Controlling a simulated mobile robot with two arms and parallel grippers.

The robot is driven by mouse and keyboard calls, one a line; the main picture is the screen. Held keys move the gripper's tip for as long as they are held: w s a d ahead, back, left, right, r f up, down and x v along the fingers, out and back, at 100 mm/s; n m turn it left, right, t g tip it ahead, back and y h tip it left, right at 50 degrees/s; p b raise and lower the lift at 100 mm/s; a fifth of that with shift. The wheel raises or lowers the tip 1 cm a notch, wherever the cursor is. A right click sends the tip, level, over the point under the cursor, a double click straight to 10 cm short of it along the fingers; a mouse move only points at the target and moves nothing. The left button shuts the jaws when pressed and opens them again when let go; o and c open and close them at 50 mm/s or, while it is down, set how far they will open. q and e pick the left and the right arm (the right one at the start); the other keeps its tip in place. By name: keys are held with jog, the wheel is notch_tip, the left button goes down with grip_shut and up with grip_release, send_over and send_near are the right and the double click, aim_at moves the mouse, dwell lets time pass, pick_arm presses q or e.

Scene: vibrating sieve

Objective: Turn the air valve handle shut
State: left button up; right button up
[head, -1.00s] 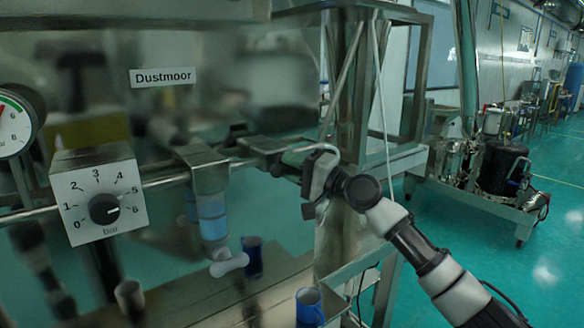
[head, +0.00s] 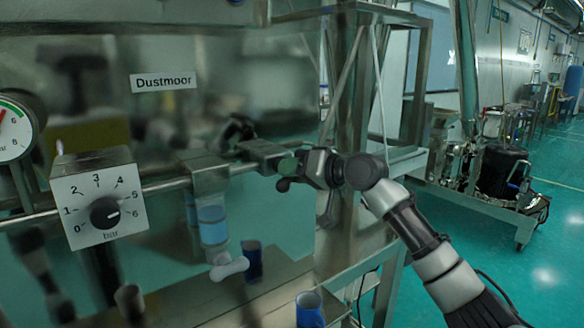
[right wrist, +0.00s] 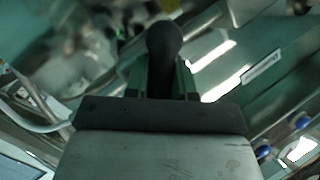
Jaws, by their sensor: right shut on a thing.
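The air valve handle shows as a dark rounded grip (right wrist: 165,42) in the right wrist view, upright between my fingers. In the head view it is mostly hidden by my gripper; a dark end (head: 283,184) shows there. My right gripper (head: 298,167) is shut on the handle, at the right end of the pipe beside a grey metal block (head: 262,152). In the right wrist view the fingers (right wrist: 160,80) flank the grip. My left gripper is not in view.
A pressure dial box (head: 100,198) and a round gauge (head: 14,128) stand at left. A clear filter bowl with blue liquid (head: 213,222) hangs from the pipe. Blue cups (head: 310,310) stand below. A steel frame post (head: 345,90) rises behind my arm.

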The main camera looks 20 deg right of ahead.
jog(key=n+h+p, duration=0.2)
jog(key=n, duration=0.1)
jog(key=shift+n+h+p, duration=0.9)
jog(key=shift+n, duration=0.4)
jog(key=shift+f, duration=0.15)
jog(key=o, duration=0.9)
jog(key=shift+s+d, duration=0.1)
